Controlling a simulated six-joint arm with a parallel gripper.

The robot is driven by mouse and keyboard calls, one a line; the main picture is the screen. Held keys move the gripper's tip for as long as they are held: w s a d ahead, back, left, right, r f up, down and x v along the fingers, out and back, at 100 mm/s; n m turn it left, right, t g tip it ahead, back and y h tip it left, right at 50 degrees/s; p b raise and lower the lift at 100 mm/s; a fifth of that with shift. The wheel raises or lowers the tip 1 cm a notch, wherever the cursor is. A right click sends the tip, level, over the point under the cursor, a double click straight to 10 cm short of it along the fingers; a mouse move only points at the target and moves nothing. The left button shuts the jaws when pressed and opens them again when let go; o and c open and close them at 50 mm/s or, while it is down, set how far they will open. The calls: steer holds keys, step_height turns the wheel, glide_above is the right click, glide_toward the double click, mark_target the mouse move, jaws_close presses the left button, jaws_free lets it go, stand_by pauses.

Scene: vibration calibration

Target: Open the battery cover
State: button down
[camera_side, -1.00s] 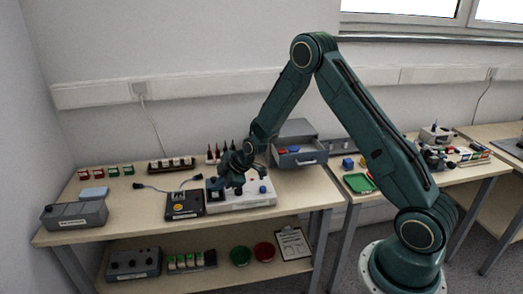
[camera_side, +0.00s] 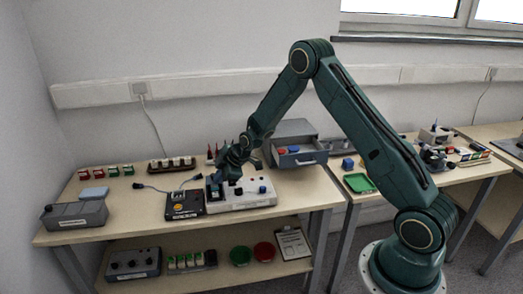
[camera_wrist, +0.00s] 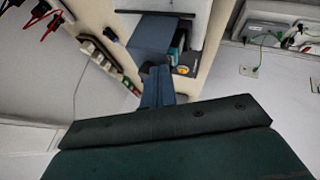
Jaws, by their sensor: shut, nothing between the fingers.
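A black device (camera_side: 185,204) with a yellow mark lies on the left bench, just left of a white control unit (camera_side: 245,194). I cannot make out a separate battery cover for certain. My gripper (camera_side: 222,178) is above the left end of the white unit, close to a dark blue block (camera_side: 213,191) there. In the wrist view my gripper (camera_wrist: 156,80) has its blue-grey fingers together, with nothing between them. The black device shows partly beyond them (camera_wrist: 185,62), beside the blue-grey block (camera_wrist: 152,34). Whether the fingertips touch anything cannot be told.
An open grey drawer (camera_side: 300,158) stands behind the white unit. A cable (camera_side: 165,187) lies behind the black device. A grey box (camera_side: 75,215) is at the bench's left end. A rack of parts (camera_side: 171,165) stands at the back. Clear bench lies between the box and device.

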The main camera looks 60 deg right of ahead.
steer(key=shift+w+d, duration=1.4)
steer(key=shift+s, duration=0.1)
steer(key=shift+s+a, duration=0.6)
steer(key=shift+s, duration=0.3)
steer(key=shift+s+a, duration=0.4)
steer(key=shift+s, duration=0.3)
steer(key=a+v, duration=0.1)
steer(key=v, duration=0.9)
steer(key=shift+d, duration=0.45)
